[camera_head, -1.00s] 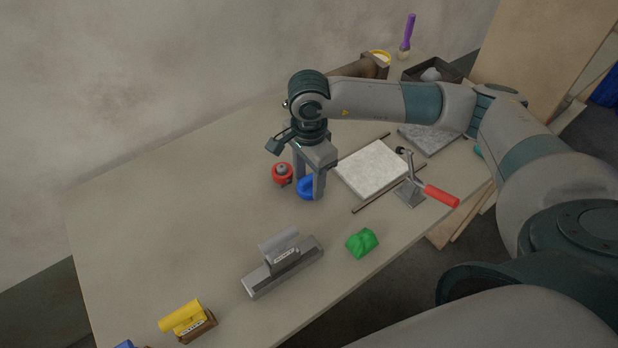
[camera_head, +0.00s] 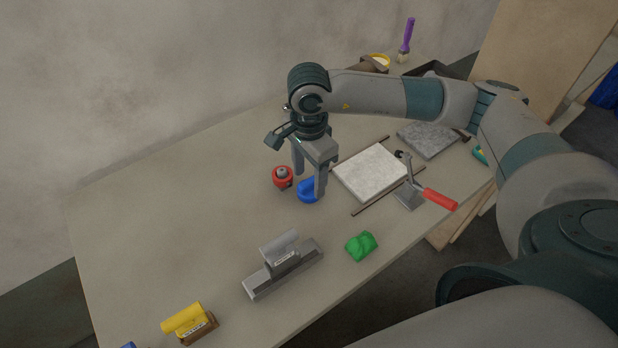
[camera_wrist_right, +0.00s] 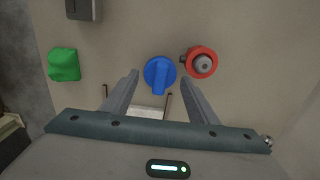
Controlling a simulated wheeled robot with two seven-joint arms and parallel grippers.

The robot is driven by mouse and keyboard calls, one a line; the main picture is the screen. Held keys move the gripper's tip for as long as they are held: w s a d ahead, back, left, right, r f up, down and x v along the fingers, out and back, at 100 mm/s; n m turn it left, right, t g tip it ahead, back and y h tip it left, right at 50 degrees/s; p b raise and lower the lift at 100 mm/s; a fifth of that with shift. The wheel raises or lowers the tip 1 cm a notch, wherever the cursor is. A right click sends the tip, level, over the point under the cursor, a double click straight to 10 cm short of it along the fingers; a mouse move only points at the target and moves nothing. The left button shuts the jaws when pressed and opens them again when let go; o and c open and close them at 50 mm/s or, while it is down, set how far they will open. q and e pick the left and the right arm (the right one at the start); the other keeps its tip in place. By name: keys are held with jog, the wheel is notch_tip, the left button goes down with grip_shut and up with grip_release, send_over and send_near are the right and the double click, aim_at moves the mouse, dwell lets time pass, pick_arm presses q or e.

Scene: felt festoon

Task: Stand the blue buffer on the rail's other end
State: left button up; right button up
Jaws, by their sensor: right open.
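The blue buffer (camera_head: 306,191), a round body with a raised grip, stands on the table. It also shows in the right wrist view (camera_wrist_right: 160,74). My right gripper (camera_head: 308,184) points down over it, open, with one finger on each side of the buffer in the wrist view (camera_wrist_right: 160,78). I cannot tell whether the fingers touch it. Two thin dark rods run along the edges of a pale tile; the nearer rod (camera_head: 365,207) may be the rail, but I cannot tell. My left gripper is not in view.
A red round piece with a grey knob (camera_head: 282,176) stands close beside the buffer. A green lump (camera_head: 361,246) and a grey float (camera_head: 283,268) are nearer. The table's left part is clear.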

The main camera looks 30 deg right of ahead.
aim_at(309, 181)
notch_tip(309, 181, up, 4)
jog(key=shift+f+p, duration=0.1)
jog(key=shift+p, duration=0.45)
pick_arm(q)
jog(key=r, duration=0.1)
jog(key=p, duration=0.1)
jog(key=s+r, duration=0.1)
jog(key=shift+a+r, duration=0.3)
pick_arm(e)
notch_tip(309, 181, up, 6)
jog(key=shift+f, duration=0.1)
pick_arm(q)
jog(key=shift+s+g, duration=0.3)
